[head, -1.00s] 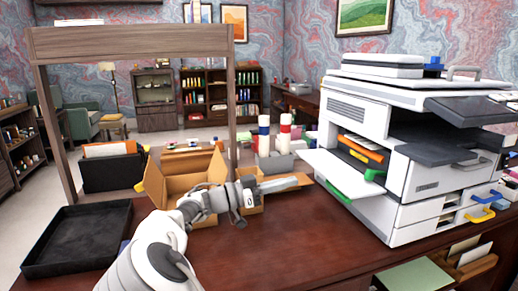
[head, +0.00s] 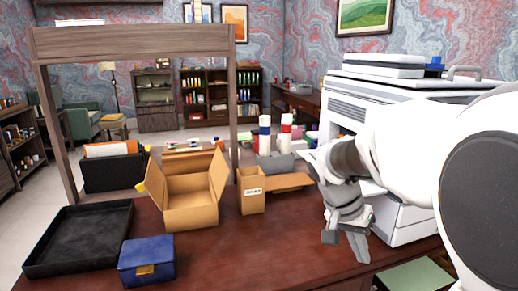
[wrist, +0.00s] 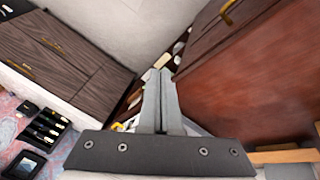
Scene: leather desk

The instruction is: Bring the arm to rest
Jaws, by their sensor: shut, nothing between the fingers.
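My arm reaches in from the right of the head view, in front of the printer. My gripper (head: 345,243) hangs low over the right part of the desk (head: 270,250), pointing downward. In the wrist view the two grey fingers (wrist: 160,80) lie together, with nothing held between them. My gripper is apart from the boxes to its left. My arm hides much of the printer (head: 347,105).
An open cardboard box (head: 190,205) and a smaller one (head: 251,202) stand mid-desk. A black tray (head: 75,262) and a blue box (head: 147,252) are at front left. A wooden shelf frame (head: 130,42) rises behind. Desk between the blue box and my gripper is clear.

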